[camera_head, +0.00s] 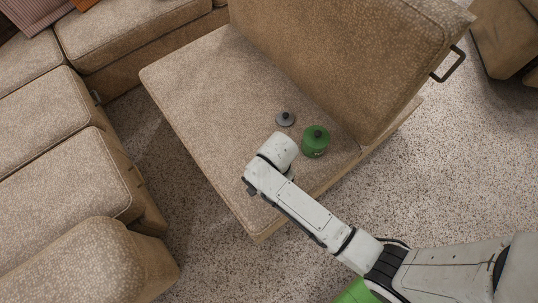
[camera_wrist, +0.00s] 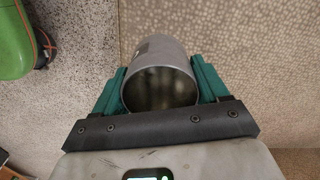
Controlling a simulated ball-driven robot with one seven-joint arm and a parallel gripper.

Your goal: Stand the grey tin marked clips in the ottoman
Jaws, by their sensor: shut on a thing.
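The grey tin (camera_wrist: 160,52) is between the green fingers of my gripper (camera_wrist: 160,82) in the wrist view. Its open, hollow end faces the wrist camera, and no lid is on it. A darker patch shows on its side, but I cannot read any marking. In the head view my forearm hides the tin and most of the gripper, over the near part of a beige patterned seat (camera_head: 215,85). This seat has a tall raised panel (camera_head: 335,50) with a dark handle. I cannot tell whether this piece is the ottoman; no open compartment shows.
A beige sofa (camera_head: 65,160) is at the left. Speckled floor (camera_head: 465,170) is clear at the right.

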